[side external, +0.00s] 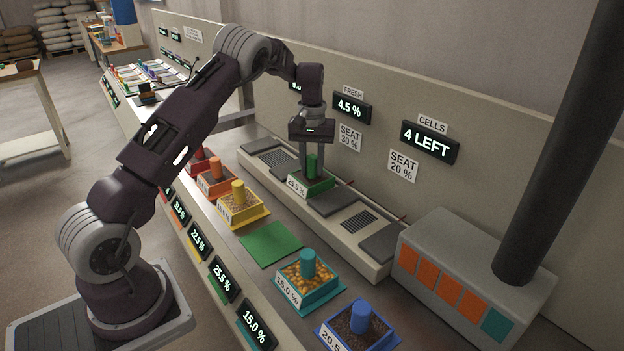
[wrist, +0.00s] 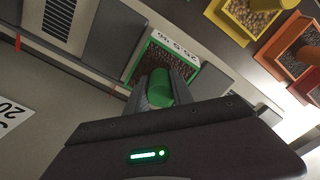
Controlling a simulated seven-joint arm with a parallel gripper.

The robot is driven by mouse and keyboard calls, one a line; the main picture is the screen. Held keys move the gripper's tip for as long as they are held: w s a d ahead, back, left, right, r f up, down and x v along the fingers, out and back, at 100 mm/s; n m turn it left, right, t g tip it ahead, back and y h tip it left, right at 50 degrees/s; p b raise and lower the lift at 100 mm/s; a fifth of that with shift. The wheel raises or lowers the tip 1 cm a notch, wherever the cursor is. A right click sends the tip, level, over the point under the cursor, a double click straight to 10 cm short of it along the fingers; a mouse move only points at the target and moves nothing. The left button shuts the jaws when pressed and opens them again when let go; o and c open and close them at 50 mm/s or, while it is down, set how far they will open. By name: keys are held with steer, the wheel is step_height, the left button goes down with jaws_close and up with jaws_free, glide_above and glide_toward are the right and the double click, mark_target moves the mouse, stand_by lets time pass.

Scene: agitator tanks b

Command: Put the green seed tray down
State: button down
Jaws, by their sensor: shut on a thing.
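The green seed tray (side external: 312,184) is a small green box with dark contents, a green upright post and a label reading 25.5 %. In the side view it is at the long grey bench unit with dark pads and slotted grilles; I cannot tell whether it touches the surface. My gripper (side external: 312,160) points down from above, shut on the green post. In the wrist view the green tray (wrist: 185,62) is below my gripper (wrist: 160,92), with the post between the fingers. A flat green mat (side external: 270,244) lies bare on the front table.
Yellow (side external: 240,206), orange (side external: 215,180), teal (side external: 307,283) and blue (side external: 358,325) trays with posts stand in a row on the table. The grey bench unit (side external: 368,262) has dark pads and grilles to the right. A grey box (side external: 470,265) with a thick black pipe (side external: 560,150) stands at the right.

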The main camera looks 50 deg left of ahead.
steer(key=shift+r, duration=0.1)
step_height(320, 180, up, 9)
steer(key=shift+f, duration=0.2)
steer(key=s+d+f, duration=0.1)
steer(key=s+d, duration=0.3)
steer(key=s, duration=0.5)
steer(key=s+d+f, duration=0.2)
steer(key=s+d, duration=0.1)
steer(key=s, duration=0.5)
steer(key=f, duration=0.6)
steer(key=s+f, duration=0.1)
steer(key=f, duration=0.2)
steer(key=shift+d+f, duration=0.25)
steer(key=shift+f, duration=0.35)
steer(key=shift+f, duration=0.15)
steer(key=c, duration=1.1)
jaws_free()
